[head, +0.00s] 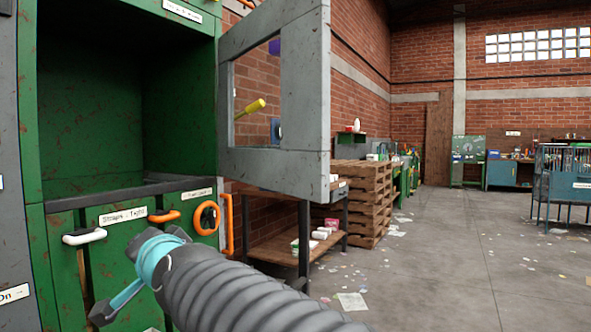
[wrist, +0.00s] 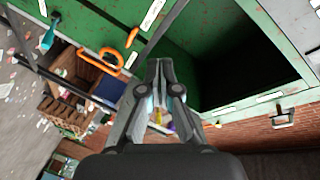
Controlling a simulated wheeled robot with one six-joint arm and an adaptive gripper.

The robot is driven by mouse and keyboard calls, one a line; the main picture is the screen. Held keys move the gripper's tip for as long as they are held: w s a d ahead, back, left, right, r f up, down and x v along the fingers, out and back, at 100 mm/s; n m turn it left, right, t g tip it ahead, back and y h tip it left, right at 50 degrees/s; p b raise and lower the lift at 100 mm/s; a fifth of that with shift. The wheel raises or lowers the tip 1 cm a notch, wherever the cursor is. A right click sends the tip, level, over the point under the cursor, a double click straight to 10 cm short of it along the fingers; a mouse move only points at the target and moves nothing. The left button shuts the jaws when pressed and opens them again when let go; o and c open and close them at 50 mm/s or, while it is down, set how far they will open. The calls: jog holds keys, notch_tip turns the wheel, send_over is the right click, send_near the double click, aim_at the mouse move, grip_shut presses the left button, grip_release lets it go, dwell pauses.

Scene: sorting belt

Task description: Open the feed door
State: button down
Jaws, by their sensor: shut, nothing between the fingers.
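A grey framed door (head: 305,100) with a window stands swung out at the right edge of a green cabinet (head: 120,215). I take it to be the feed door; no label on it is readable. The cabinet's dark opening (head: 120,100) is uncovered, and it also shows in the wrist view (wrist: 250,50). A yellow handle (head: 250,108) shows within the door's window; I cannot tell what it is fixed to. In the wrist view my gripper (wrist: 160,65) is shut and empty, in front of the cabinet and apart from any handle. The head view does not clearly show its fingertips.
Below the opening are a white handle (head: 84,237), an orange handle (head: 164,216) and an orange ring (head: 206,217). A low shelf table (head: 275,245) and stacked wooden pallets (head: 361,200) stand behind the door. The floor (head: 440,260) at right is open, with scattered paper.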

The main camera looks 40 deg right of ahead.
jog(key=w+d+r+m+g+h+b, duration=0.1)
jog(key=w+d+r+m+h, duration=0.2)
jog(key=d+r+m+h, duration=0.75)
jog(key=w+d+r+m+g+h, duration=0.15)
jog(key=d+r+m+h, duration=0.45)
jog(key=m, duration=1)
jog(key=m+g+h, duration=0.3)
jog(key=m+g, duration=1.3)
jog(key=m, duration=0.2)
send_near(311, 165)
jog(key=shift+t, duration=0.25)
jog(key=d, duration=0.4)
jog(key=d+p, duration=0.1)
jog(key=d, duration=0.2)
jog(key=shift+s+d+r, duration=0.1)
jog(key=shift+s, duration=0.3)
